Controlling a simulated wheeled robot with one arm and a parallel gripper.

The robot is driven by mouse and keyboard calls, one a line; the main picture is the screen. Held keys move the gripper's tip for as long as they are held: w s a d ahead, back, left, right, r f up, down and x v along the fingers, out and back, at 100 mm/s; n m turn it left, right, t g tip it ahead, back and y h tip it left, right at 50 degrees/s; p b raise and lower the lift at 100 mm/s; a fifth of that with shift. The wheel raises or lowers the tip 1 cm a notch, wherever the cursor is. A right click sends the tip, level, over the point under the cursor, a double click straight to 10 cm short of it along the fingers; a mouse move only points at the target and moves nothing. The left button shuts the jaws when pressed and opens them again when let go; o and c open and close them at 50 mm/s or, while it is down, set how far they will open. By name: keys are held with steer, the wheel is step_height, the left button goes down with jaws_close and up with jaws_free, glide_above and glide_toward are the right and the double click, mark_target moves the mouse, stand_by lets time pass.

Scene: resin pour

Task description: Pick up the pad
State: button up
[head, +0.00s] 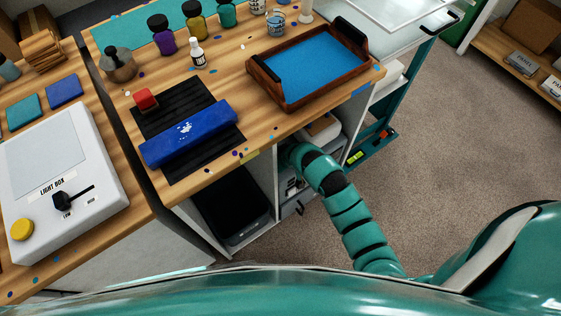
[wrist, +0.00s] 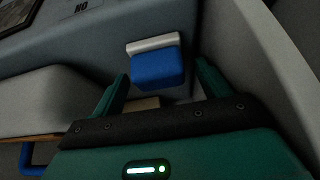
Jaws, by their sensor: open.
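In the wrist view a small blue block with a pale grey top strip (wrist: 157,67), which looks like the pad, sits beyond my fingertips, roughly centred between them. My gripper (wrist: 161,80) is open, with one teal finger to each side of the block. I see no grip on it, and the exact gap is hard to judge in the dim light. In the head view my arm reaches into the shelf opening under the workbench (head: 262,141), which hides my gripper and this block.
A beige piece (wrist: 140,104) lies below the block, close to the fingers. Pale walls (wrist: 255,60) stand close on the right. On the bench above are a wooden tray (head: 312,65) with a blue surface, a blue roll-like object (head: 190,132) and several bottles. Carpet to the right is clear.

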steer(key=c, duration=1.2)
steer(key=shift+o, duration=0.2)
steer(key=shift+r, duration=0.4)
step_height(320, 180, up, 3)
steer(key=shift+s+d+f, duration=0.15)
steer(key=s+d, duration=1)
steer(key=s, duration=0.4)
steer(key=shift+s+p, duration=0.15)
steer(key=shift+p, duration=0.15)
steer(key=shift+d, duration=0.15)
steer(key=o, duration=0.4)
steer(key=shift+c, duration=1.1)
